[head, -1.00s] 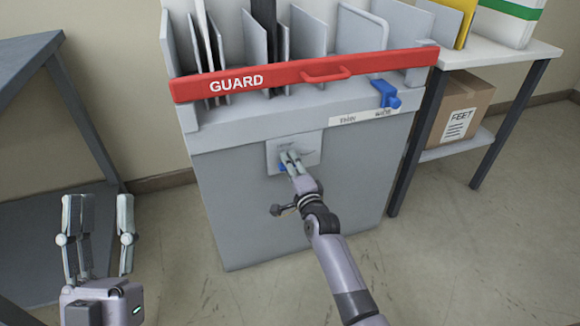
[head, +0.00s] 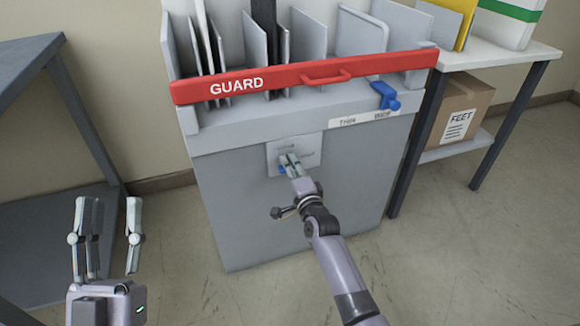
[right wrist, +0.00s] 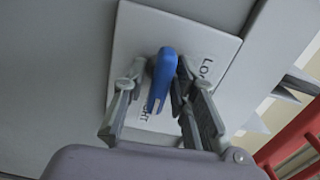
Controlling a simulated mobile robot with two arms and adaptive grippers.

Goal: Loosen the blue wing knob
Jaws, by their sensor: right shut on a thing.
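The blue wing knob (right wrist: 162,78) sits on a light grey plate (right wrist: 125,65) with partly hidden lettering in the right wrist view. In the head view only a small blue part of the knob (head: 282,170) shows, beside my fingers on the front of the grey cabinet (head: 300,220). My right gripper (head: 290,160) is shut on the knob, with one finger on each side of it. The knob's wing looks slightly tilted in the right wrist view. My left gripper (head: 107,205) is open and empty, low at the left, away from the cabinet.
A red guard bar (head: 300,75) crosses the cabinet top, in front of several upright panels. A blue clamp-like part (head: 385,96) sits beside a label strip (head: 365,118). A dark table (head: 40,180) stands left, and a shelf with a cardboard box (head: 460,105) right.

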